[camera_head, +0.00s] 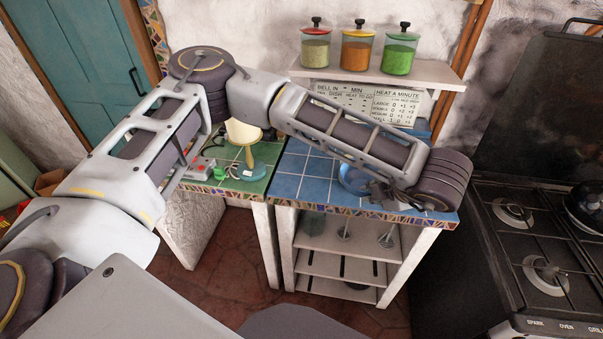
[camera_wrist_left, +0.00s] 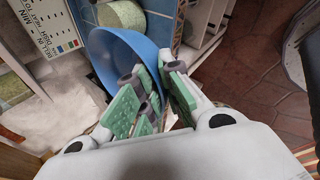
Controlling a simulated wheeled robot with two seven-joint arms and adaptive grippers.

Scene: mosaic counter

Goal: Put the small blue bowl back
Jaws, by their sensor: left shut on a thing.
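The small blue bowl (camera_head: 353,178) shows partly in the head view, at the blue tiled counter top (camera_head: 310,187), mostly hidden behind my left forearm and wrist. In the left wrist view the bowl (camera_wrist_left: 122,50) is tilted, with its rim between my green-padded fingers. My left gripper (camera_head: 382,192) is shut on that rim; it also shows in the left wrist view (camera_wrist_left: 160,78). I cannot tell whether the bowl touches the counter. My right gripper is not in view.
A wall shelf (camera_head: 440,78) holds red-, yellow- and green-lidded jars. A cream lamp (camera_head: 247,165) stands on the green tiled counter (camera_head: 250,186) at left. Open shelves (camera_head: 345,240) with utensils lie below the blue counter. A black stove (camera_head: 540,230) stands at right.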

